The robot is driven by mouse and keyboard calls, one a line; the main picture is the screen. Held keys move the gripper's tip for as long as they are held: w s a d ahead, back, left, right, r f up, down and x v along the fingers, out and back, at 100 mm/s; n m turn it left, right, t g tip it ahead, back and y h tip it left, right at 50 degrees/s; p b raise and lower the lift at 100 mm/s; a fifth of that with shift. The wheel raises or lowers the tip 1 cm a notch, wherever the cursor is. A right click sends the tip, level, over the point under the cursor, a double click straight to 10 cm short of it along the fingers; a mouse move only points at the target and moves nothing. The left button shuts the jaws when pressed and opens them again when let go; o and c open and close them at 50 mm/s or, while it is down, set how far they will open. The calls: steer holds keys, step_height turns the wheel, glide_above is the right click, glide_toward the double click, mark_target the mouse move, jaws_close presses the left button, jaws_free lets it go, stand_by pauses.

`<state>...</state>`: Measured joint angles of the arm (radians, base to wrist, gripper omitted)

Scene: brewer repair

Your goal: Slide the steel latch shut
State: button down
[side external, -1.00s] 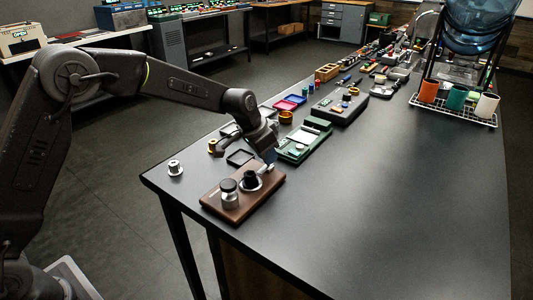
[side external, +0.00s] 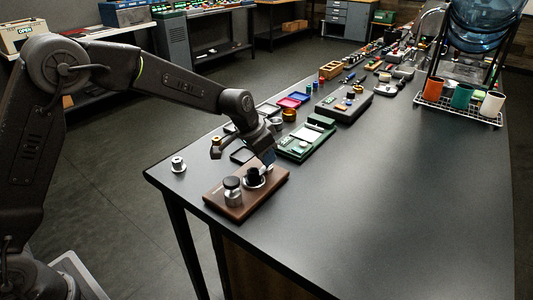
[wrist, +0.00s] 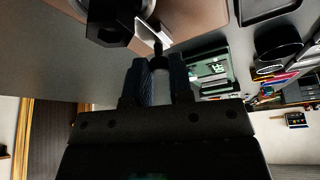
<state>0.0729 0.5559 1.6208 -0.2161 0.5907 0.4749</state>
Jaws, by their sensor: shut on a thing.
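The brown board (side external: 213,197) lies at the near left corner of the dark table. It carries a black-topped part in a steel ring (side external: 254,179) and a steel cylinder with a dark cap (side external: 233,192). My gripper (side external: 269,161) is low over the board's far right edge, beside the ringed part. In the wrist view, my gripper's fingers (wrist: 160,65) are shut on the small dark handle of the steel latch. The latch's bright plate (wrist: 150,31) shows just beyond the fingertips, next to a large black part (wrist: 112,22). The side view mostly hides the latch.
A small steel part (side external: 178,164) stands at the table's left corner. A green tray (side external: 303,144) and a dark grey case (side external: 345,105) lie beyond the board. A rack of cups (side external: 458,112) stands at the far right.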

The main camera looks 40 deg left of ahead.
steer(key=c, duration=1)
jaws_free()
steer(key=shift+s, duration=0.15)
steer(key=v, duration=1.4)
